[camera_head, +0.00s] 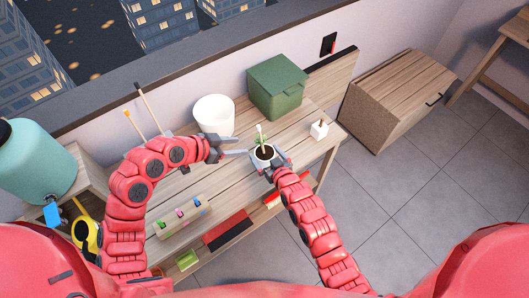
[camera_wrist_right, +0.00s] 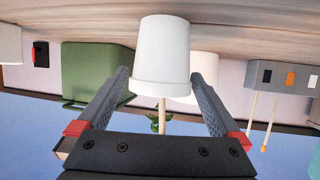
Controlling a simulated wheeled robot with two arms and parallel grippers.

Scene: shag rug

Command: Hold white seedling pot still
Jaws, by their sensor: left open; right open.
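The white seedling pot (camera_head: 258,163) stands upright on the wooden table, with dark soil, a green seedling (camera_head: 263,146) and a pale stake in it. My right gripper (camera_head: 264,167) is open at its near side, fingers reaching around it. In the right wrist view, which is upside down, the pot (camera_wrist_right: 163,55) sits between the two fingertips; whether either finger touches it I cannot tell. The seedling's leaves (camera_wrist_right: 155,122) and stake show below it there. My left gripper (camera_head: 235,152) is open and empty, just left of the pot, its fingers pointing towards it.
A large white pot (camera_head: 214,114) and a green lidded box (camera_head: 277,88) stand behind on the table. A small white block (camera_head: 319,130) is to the right. A wooden holder with coloured pieces (camera_head: 182,214) lies front left. A teal tank (camera_head: 35,160) is far left.

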